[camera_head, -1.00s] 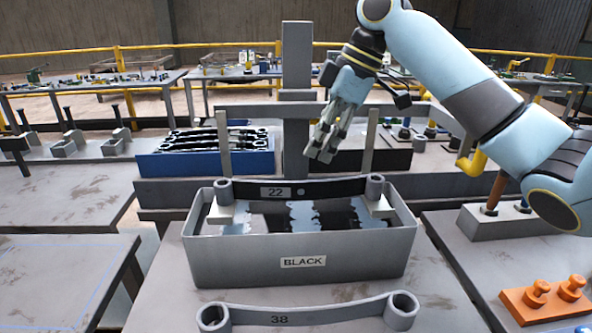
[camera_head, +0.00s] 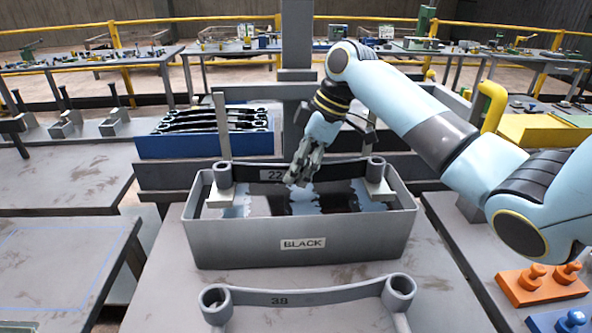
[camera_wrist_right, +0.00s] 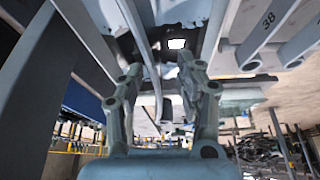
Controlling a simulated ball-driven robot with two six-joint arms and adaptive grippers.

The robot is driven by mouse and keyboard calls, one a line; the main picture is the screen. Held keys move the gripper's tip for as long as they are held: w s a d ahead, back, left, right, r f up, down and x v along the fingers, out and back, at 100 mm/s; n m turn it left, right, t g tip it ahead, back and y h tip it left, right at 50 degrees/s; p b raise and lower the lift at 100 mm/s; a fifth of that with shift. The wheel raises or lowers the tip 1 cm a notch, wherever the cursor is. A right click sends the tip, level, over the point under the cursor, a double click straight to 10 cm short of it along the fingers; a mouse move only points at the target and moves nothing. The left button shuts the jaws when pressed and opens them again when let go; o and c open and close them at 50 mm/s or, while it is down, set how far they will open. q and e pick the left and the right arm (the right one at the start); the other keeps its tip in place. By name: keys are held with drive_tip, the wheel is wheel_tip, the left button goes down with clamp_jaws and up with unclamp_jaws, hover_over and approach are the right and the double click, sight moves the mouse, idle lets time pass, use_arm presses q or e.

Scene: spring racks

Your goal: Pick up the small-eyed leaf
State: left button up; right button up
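The leaf marked 22 (camera_head: 338,171) has the smaller eyes and lies across the grey bin labelled BLACK (camera_head: 355,238), resting on light blocks. A second leaf marked 38 (camera_head: 300,298), with larger eyes, lies on the table in front of the bin. My right gripper (camera_head: 293,181) points down at the middle of the leaf marked 22 and partly covers its label. In the right wrist view the fingers of my right gripper (camera_wrist_right: 160,68) are apart, with a thin curved bar between them, apparently this leaf. I cannot tell whether they touch it. My left gripper is out of view.
A blue crate (camera_head: 205,148) with several black leaves stands behind the bin on the left. Upright posts (camera_head: 222,125) rise behind the bin. The table at far left (camera_head: 60,265) is bare.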

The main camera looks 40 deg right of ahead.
clamp_jaws()
drive_tip(key=shift+w, duration=0.1)
idle(0.4)
drive_tip(key=shift+d+r, duration=0.1)
drive_tip(key=shift+r, duration=0.1)
